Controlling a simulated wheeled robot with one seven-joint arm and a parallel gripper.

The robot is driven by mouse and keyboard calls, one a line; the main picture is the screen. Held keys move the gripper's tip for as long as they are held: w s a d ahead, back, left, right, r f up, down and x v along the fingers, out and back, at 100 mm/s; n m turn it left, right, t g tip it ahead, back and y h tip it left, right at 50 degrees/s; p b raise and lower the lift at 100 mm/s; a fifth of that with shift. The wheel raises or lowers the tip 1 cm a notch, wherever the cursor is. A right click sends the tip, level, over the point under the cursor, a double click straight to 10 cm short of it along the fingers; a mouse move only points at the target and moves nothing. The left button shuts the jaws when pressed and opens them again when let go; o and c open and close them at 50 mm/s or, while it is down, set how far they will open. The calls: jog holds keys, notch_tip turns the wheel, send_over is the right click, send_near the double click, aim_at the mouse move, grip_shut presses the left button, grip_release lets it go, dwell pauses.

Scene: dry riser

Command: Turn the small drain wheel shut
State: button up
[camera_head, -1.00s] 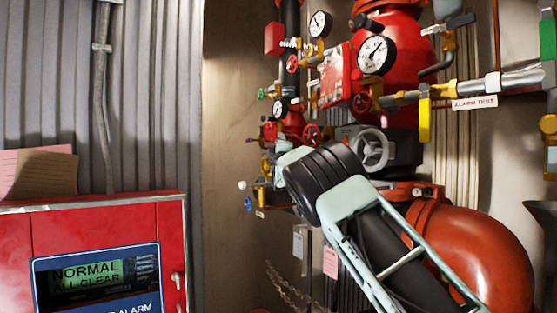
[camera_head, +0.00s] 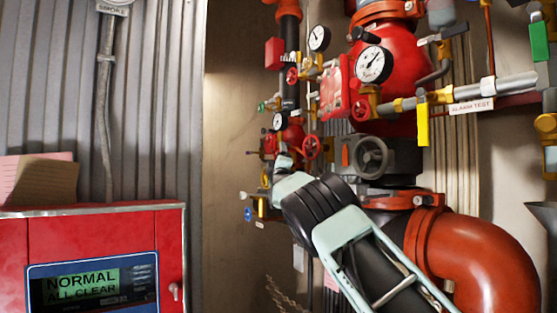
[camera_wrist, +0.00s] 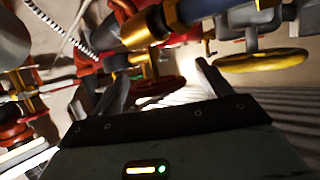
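Several small handwheels sit on the riser pipework; which is the drain wheel is not labelled legibly. In the wrist view my gripper (camera_wrist: 163,85) is open, with a red wheel (camera_wrist: 160,87) seen edge-on beyond and between the fingers. Contact cannot be told. A yellow wheel (camera_wrist: 262,60) is to the right.
A red alarm panel (camera_head: 100,240) reading "NORMAL ALL CLEAR" stands at lower left. A big red pipe elbow (camera_head: 480,250) is at lower right. Gauges, including a large one (camera_head: 373,63), and a yellow lever (camera_head: 422,124) crowd above. Bare wall (camera_head: 230,120) lies left of the pipes.

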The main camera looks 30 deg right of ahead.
jog(key=b+v, duration=0.8)
jog(key=v, duration=0.9)
jog(key=shift+a, duration=0.15)
jog(key=shift+s+f, duration=0.1)
